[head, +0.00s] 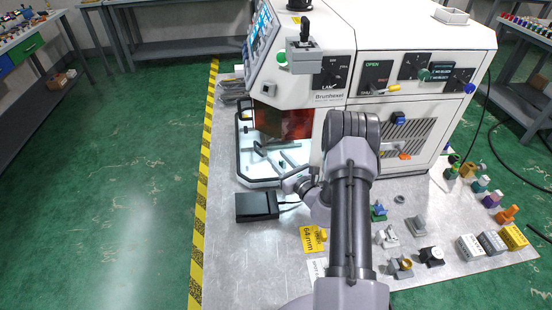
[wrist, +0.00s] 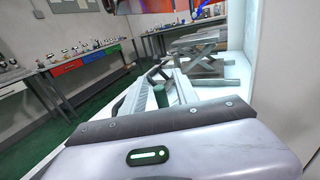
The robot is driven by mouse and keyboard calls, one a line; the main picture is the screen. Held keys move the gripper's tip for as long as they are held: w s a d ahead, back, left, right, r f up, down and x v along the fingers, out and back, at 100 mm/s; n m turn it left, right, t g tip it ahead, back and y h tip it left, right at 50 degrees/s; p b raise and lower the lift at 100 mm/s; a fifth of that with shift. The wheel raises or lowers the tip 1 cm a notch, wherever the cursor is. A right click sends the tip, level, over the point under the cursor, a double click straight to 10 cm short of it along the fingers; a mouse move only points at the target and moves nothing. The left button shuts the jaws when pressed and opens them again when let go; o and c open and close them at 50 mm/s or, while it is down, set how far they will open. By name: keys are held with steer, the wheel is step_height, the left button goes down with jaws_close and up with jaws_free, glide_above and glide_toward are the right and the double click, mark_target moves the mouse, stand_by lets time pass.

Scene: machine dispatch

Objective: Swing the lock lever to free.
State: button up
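The white machine (head: 330,95) stands in the middle of the head view. I cannot tell for sure which control is the lock lever, because the labels are too small. A lever with a yellow end (head: 393,88) sits by the panel marked OPEN (head: 375,75). A black upright lever (head: 304,32) stands on a grey block at the upper left. My gripper (head: 298,181) is low at the machine's open bay, well apart from these front controls. Its body fills the bottom of the wrist view; no held thing is visible, and its finger gap is unclear.
The bay (head: 262,165) holds a metal fixture, seen also in the wrist view (wrist: 197,55). A black box (head: 257,206) lies in front of it. Several small parts and a yellow 64mm card (head: 313,240) lie on the grey plate. Green floor (head: 130,180) is clear at left.

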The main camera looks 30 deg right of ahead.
steer(key=shift+w, duration=0.95)
jaws_close()
steer(key=shift+a+h, duration=0.1)
steer(key=shift+h, duration=0.2)
steer(key=m+h, duration=0.1)
steer(key=h, duration=0.1)
steer(key=w+m+h+p, duration=0.1)
steer(key=m+h, duration=0.1)
steer(key=shift+g+h, duration=0.3)
steer(key=shift+g, duration=0.1)
steer(key=shift+w+d+m+g+h+p, duration=0.1)
steer(key=shift+w+m+g+h+p, duration=0.1)
steer(key=shift+m+g+h, duration=0.45)
steer(key=shift+w+d+m+g+h+p, duration=0.15)
steer(key=shift+m+g+h, duration=0.1)
steer(key=shift+m+h, duration=0.75)
steer(key=shift+h, duration=0.35)
